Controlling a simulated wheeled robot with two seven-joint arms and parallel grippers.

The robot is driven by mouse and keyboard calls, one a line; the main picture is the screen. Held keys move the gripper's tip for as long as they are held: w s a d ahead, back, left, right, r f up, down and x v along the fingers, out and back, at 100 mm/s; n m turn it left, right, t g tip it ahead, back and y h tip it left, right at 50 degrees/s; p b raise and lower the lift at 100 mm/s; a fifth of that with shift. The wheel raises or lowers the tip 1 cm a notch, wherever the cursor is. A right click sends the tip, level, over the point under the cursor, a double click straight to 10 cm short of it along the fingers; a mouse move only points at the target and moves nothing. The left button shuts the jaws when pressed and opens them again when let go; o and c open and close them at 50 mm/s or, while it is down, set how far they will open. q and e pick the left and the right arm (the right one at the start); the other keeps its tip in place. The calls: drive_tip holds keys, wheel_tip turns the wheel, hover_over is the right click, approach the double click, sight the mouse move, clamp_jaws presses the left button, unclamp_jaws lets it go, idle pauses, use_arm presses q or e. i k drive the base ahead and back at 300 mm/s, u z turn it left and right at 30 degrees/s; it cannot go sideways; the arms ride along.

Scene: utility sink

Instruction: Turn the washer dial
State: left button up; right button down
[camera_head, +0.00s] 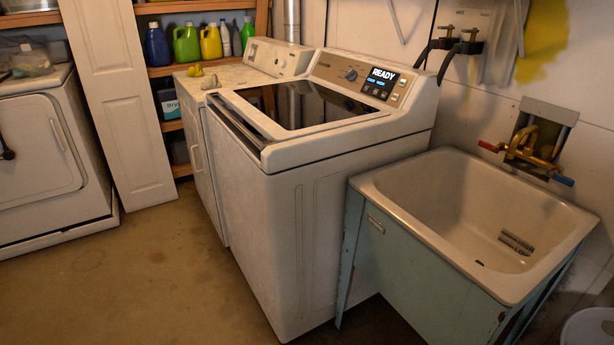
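A white top-loading washer (275,200) with a dark glass lid (305,103) stands in the middle of the view. Its control panel slopes up at the back. The washer dial (348,74) is a small round grey knob on that panel, left of a lit display (381,82) that reads "READY". The lid is closed. The dial's pointer position is too small to make out. Neither of my grippers shows in this view.
A utility sink (480,215) on a blue-green cabinet stands right of the washer, with a brass faucet (530,148) above it. Another white machine (205,150) stands left of the washer, and a white machine (45,150) is at the far left. The floor (130,270) in front is clear.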

sight(351, 74)
drive_tip(key=z, duration=0.05)
drive_tip(key=k, duration=0.55)
drive_tip(key=u, duration=1.15)
drive_tip(key=i, duration=2)
drive_tip(key=u, duration=0.3)
drive_tip(key=i, duration=2)
drive_tip(key=z, duration=1)
